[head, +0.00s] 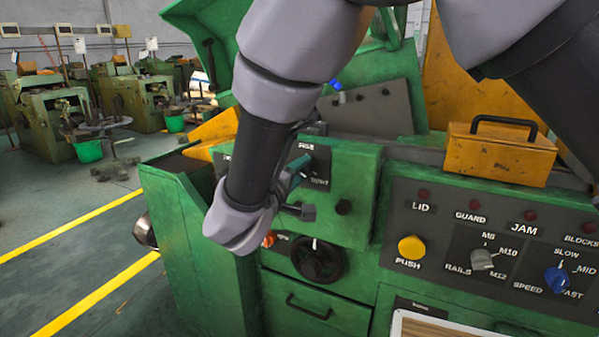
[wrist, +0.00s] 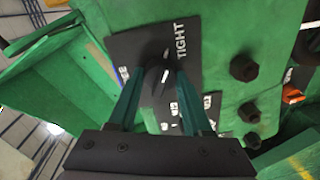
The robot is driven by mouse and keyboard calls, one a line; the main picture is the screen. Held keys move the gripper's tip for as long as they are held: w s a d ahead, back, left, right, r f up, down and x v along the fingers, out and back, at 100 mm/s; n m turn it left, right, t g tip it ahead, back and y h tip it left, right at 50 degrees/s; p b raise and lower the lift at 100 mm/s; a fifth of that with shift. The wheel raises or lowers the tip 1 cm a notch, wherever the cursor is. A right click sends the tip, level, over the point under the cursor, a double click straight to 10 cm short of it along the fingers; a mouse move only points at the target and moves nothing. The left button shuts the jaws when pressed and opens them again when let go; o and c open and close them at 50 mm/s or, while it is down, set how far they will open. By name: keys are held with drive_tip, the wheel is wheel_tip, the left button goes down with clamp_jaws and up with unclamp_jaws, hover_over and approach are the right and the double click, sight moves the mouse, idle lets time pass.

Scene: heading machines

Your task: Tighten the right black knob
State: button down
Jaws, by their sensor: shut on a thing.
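In the wrist view, a black knob (wrist: 154,77) with a white pointer line sits on a dark plate (wrist: 125,45) lettered TIGHT. My gripper (wrist: 157,80) has its two teal fingers on either side of this knob, closed on it. In the head view my gripper (head: 297,172) reaches the dark lettered plate (head: 321,165) on the green machine. The held knob is mostly hidden there by my gripper and arm. I cannot tell whether another such knob lies behind my arm.
Black bolt-like heads (wrist: 243,68) stick out beside the plate. Below are a black handwheel (head: 318,261) and a drawer handle (head: 308,307). A control panel (head: 440,222) with a yellow button and selectors lies right, under a yellow box (head: 499,153). Open floor lies left.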

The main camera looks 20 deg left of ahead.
drive_tip(key=shift+f, duration=0.1)
drive_tip(key=shift+c, duration=1.6)
unclamp_jaws()
drive_tip(key=shift+s, duration=0.15)
drive_tip(key=s, duration=1)
drive_tip(key=shift+s+a+r, duration=0.25)
drive_tip(key=shift+a+r, duration=0.05)
drive_tip(key=shift+r, duration=0.05)
